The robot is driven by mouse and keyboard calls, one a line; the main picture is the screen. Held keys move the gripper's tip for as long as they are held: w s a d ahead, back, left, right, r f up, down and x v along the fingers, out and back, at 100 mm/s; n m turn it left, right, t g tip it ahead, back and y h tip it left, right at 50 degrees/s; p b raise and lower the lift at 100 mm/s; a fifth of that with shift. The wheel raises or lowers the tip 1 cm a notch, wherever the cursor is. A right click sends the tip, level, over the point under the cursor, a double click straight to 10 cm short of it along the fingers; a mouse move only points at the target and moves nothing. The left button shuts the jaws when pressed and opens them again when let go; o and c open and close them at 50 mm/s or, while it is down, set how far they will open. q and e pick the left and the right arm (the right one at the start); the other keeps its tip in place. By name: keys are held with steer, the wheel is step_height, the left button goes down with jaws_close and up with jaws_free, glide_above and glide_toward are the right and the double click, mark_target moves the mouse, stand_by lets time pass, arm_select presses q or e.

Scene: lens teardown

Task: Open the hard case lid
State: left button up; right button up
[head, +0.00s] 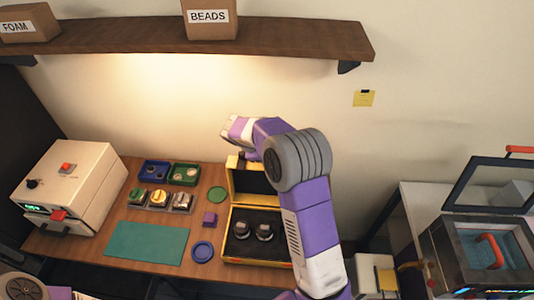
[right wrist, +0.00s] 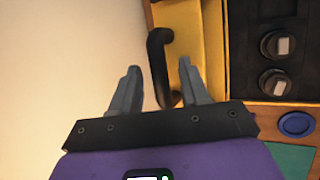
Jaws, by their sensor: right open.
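The yellow hard case (head: 228,232) stands on the workbench, with two dark round pieces in its black lined tray. Its lid (head: 233,180) stands raised at the back, its dark inside facing the head camera. The case and its yellow lid (right wrist: 186,22) also show in the right wrist view, with a black handle (right wrist: 157,52) on the lid. My right gripper (right wrist: 160,66) is open, its fingers on either side of the handle; whether they touch it is unclear. In the head view my right arm hides part of the case and lid. My left gripper is out of view.
Left of the case are a purple block (head: 209,218), a blue disc (head: 202,251), a green disc (head: 217,194), a teal mat (head: 147,243) and small bins (head: 154,172). A white machine (head: 68,188) stands far left. A shelf (head: 210,40) hangs above; an open-lidded box (head: 455,255) stands right.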

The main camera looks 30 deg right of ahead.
steer(key=v, duration=0.7)
steer(key=shift+r, duration=0.25)
steer(key=shift+a, duration=0.15)
